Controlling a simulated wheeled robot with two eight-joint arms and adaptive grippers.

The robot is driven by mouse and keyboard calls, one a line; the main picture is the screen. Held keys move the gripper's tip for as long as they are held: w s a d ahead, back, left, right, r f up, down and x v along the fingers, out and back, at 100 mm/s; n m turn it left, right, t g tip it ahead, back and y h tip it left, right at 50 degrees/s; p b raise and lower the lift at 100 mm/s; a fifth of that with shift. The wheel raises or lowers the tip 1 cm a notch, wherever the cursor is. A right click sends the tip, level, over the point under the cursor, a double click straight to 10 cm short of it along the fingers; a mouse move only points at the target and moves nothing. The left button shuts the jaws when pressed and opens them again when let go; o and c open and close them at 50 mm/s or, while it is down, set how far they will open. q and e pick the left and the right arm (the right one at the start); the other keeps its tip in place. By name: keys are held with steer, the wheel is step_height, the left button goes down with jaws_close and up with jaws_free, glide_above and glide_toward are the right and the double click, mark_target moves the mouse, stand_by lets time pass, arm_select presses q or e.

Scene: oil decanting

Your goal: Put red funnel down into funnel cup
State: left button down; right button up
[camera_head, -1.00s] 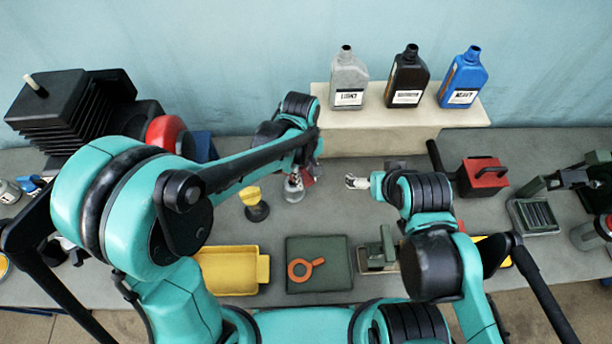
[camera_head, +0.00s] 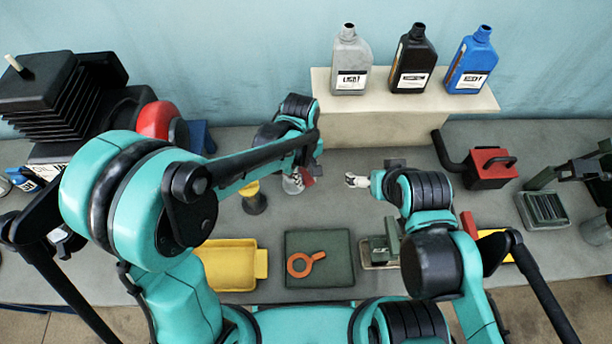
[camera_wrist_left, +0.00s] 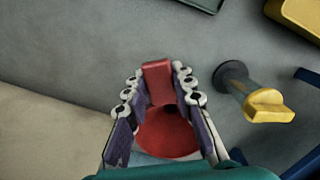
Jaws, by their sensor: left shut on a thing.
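My left gripper (camera_wrist_left: 160,95) is shut on the red funnel (camera_wrist_left: 168,132). In the left wrist view the funnel's red tab stands between the fingertips and its round red body lies further back between the fingers. In the head view the left gripper (camera_head: 299,177) is over the middle of the bench, with a bit of the red funnel (camera_head: 309,181) showing at its right. A pale, clear-looking round shape (camera_head: 292,186) sits just below it; I cannot tell whether this is the funnel cup. My right gripper (camera_head: 357,181) is to the right, apart from it, too small to read.
A yellow-topped dark stand (camera_head: 254,201) is close left of the left gripper. A yellow tray (camera_head: 226,285) and a dark green mat (camera_head: 336,274) with an orange ring lie in front. Bottles stand on a raised shelf (camera_head: 385,128) behind. A red block (camera_head: 490,170) is at right.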

arm_select(q)
steer(key=shift+f+b, duration=1.05)
steer(key=shift+f, duration=0.15)
steer(key=c, duration=1.2)
jaws_free()
steer(key=shift+r, duration=0.1)
steer(key=r, duration=1.1)
steer(key=shift+w+a+r, duration=0.3)
steer(key=shift+w+r, duration=0.1)
steer(key=s+a+f+m+t+b, duration=0.1)
steer(key=s+a+m+t, duration=0.2)
steer(key=a, duration=0.6)
steer(key=s+a+f+m+t+b, duration=0.1)
steer(key=s+a+m+t, duration=0.2)
steer(key=a, duration=0.7)
steer(key=shift+s+a+f+t+y+b, duration=0.2)
steer(key=shift+s+t+y+b, duration=0.15)
steer(key=shift+s+t, duration=0.75)
